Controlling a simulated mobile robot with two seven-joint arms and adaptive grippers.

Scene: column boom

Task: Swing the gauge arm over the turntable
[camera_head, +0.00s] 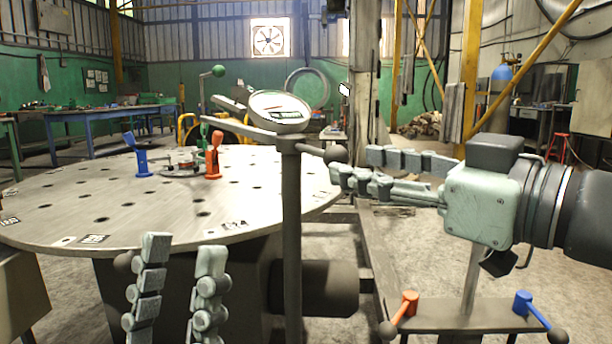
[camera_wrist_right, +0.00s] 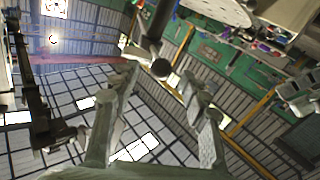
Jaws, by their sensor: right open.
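The round grey turntable (camera_head: 60,205) fills the left of the head view. A dark column (camera_head: 291,230) stands at its near right side. The gauge arm (camera_head: 240,127) reaches left from the column top, with a round gauge (camera_head: 280,108) on it. In the picture it overlaps the turntable's far part; its depth is unclear. A dark ball knob (camera_head: 335,155) sticks out right of the column top. My right gripper (camera_head: 350,167) is open with its fingertips at the knob; the right wrist view shows the knob (camera_wrist_right: 160,68) between the fingertips. My left gripper (camera_head: 180,258) is open and empty before the turntable.
A blue clamp (camera_head: 142,160) and an orange clamp (camera_head: 214,155) stand on the turntable. A green ball (camera_head: 219,71) tops a lever behind. Orange (camera_head: 410,300) and blue (camera_head: 523,300) levers sit on a stand at lower right. A blue bench (camera_head: 95,125) is far left.

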